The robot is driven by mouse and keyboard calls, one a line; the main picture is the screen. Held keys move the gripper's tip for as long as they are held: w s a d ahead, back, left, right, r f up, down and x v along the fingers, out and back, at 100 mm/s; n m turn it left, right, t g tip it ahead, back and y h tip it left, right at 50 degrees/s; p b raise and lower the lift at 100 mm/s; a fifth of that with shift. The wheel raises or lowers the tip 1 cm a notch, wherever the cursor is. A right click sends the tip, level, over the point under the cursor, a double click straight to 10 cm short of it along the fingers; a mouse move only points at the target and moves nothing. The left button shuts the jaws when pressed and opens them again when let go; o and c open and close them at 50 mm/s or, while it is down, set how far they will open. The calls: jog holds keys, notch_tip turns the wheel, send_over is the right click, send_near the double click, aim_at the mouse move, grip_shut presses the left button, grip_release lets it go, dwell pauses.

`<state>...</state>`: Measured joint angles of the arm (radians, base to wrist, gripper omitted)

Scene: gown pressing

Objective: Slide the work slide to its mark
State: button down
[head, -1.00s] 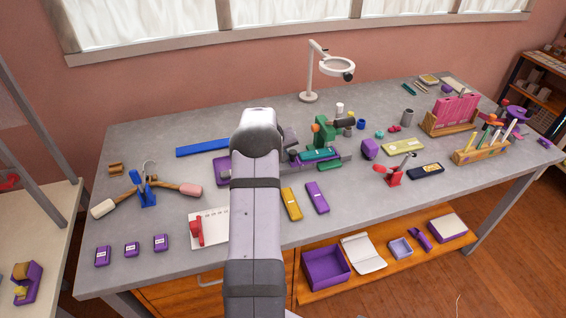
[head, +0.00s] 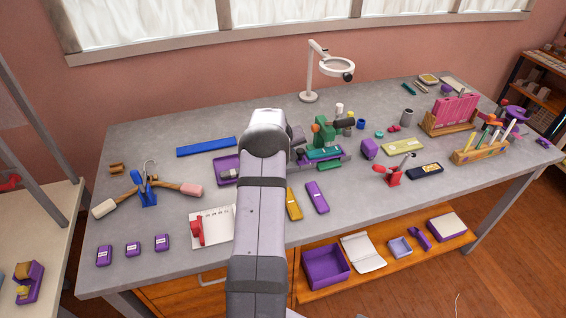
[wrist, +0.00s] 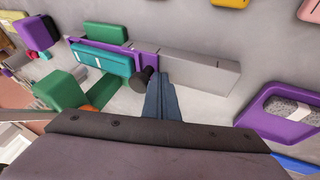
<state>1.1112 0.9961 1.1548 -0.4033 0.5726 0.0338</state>
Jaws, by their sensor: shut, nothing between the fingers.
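The work slide, a purple carriage bearing a teal block (head: 324,153), sits on a grey rail beside the green press (head: 325,133). In the wrist view the purple carriage (wrist: 140,57) shows with its teal block (wrist: 100,57) and a dark round knob (wrist: 146,77) at its near end. Bare grey rail (wrist: 200,70) runs away from the carriage on the knob's side. My gripper (wrist: 160,80) is shut and empty, its tips right beside the knob; whether they touch I cannot tell. In the head view my arm hides the fingertips. I cannot make out the mark.
A purple tray (head: 222,166) holding a grey item lies left of the rail; it also shows in the wrist view (wrist: 245,117). A green block (head: 330,166) sits in front of the rail, and a purple block (head: 369,148) to its right. Yellow (head: 293,204) and purple (head: 317,197) bars lie nearer.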

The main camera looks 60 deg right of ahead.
jog(key=shift+s+d, duration=0.3)
dwell(0.6)
jog(key=shift+w+a, duration=0.1)
jog(key=shift+w+a+b, duration=0.35)
jog(key=shift+w+a, duration=0.1)
dwell(0.3)
notch_tip(320, 180, up, 8)
jog(key=p, duration=0.4)
jog(key=shift+p, duration=0.4)
